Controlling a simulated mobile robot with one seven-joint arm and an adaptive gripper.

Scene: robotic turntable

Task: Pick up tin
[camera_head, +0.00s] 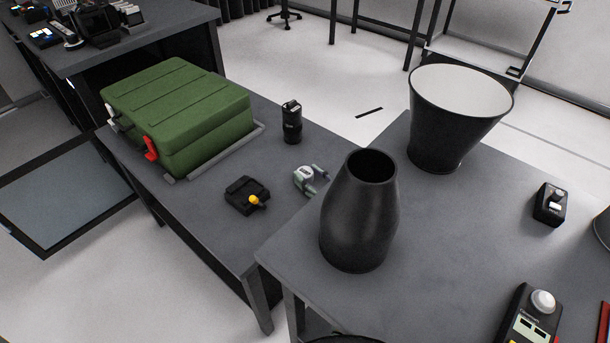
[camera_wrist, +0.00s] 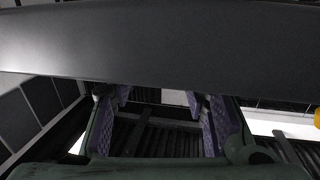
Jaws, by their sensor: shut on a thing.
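That smooth surface fills the top of the picture from side to side. My gripper is shut on this dark grey thing, which may be the tin, but its full shape is out of view. In the head view my gripper does not show clearly. A dark rounded rim (camera_head: 345,339) just shows at the bottom edge, too cut off to identify.
A tall black vessel (camera_head: 358,220) and a flared black one (camera_head: 445,135) stand on the right table (camera_head: 450,240). The left table holds a green case (camera_head: 180,110), a black cylinder (camera_head: 292,125), a yellow-knobbed device (camera_head: 245,197) and a grey-green part (camera_head: 305,178). A handheld device (camera_head: 532,320) lies front right.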

